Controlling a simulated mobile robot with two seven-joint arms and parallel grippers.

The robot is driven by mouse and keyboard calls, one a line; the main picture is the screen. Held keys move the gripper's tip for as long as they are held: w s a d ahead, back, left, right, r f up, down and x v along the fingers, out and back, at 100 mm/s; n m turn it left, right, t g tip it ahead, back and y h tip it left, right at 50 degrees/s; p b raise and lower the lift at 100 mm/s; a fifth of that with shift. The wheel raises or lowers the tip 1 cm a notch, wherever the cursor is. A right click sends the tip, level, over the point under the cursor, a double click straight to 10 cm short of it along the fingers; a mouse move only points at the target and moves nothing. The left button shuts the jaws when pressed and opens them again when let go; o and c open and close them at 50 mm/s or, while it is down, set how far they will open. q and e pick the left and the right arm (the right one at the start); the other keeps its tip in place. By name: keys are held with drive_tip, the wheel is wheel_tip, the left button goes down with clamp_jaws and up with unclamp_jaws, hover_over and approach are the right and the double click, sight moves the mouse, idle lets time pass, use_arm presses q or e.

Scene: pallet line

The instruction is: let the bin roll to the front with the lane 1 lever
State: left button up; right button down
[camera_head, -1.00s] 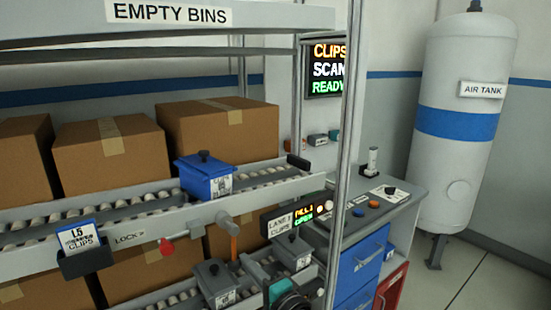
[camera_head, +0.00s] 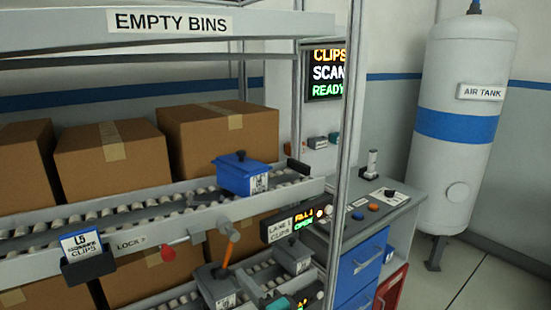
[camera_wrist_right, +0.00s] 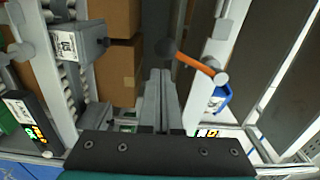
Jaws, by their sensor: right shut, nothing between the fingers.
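In the right wrist view the lever (camera_wrist_right: 196,65) runs from a dark knob to a grey pivot. My right gripper (camera_wrist_right: 158,80) is shut and empty, its tips just short of the knob; contact cannot be told. My left gripper is not in view.
A red lock knob (camera_head: 168,252) sticks out left of the lever. The lane 1 display (camera_head: 292,224) is to its right. Grey bins (camera_head: 215,285) stand on the lower lane. A post (camera_head: 342,150) and a cabinet (camera_head: 362,262) are at the right.

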drive_tip(key=v, duration=0.6)
drive_tip(key=shift+w+d+p, duration=0.25)
drive_tip(key=shift+d+p, duration=0.05)
drive_tip(key=shift+d, duration=0.1)
drive_tip(key=s+d+f+n+g+h+b, duration=0.1)
drive_tip(key=s+d+f+n+g+h, duration=0.2)
drive_tip(key=f, duration=0.9)
drive_tip(key=s+d+f+n+g+h+b, duration=0.15)
drive_tip(key=s+d+f, duration=0.25)
drive_tip(key=f, duration=0.8)
drive_tip(key=s+d+f+n+g+h+b, duration=0.1)
drive_tip(key=s+d+f+g+h, duration=0.2)
drive_tip(key=f, duration=0.9)
drive_tip(key=s+d+f+n+g+h+b, duration=0.1)
drive_tip(key=s+d+f+n+g, duration=0.1)
drive_tip(key=s+f, duration=0.4)
drive_tip(key=s+d+f+n+g+h+b, duration=0.1)
drive_tip(key=s+d+f, duration=0.4)
drive_tip(key=s, duration=1)
drive_tip(key=s+d+f+n+g+h, duration=0.1)
drive_tip(key=s+d+f+n+g, duration=0.2)
drive_tip(key=s+f+n, duration=0.2)
drive_tip(key=s+f, duration=0.3)
drive_tip(key=s, duration=0.2)
drive_tip(key=shift+s+d+b, duration=0.35)
drive_tip(key=shift+s+b, duration=0.05)
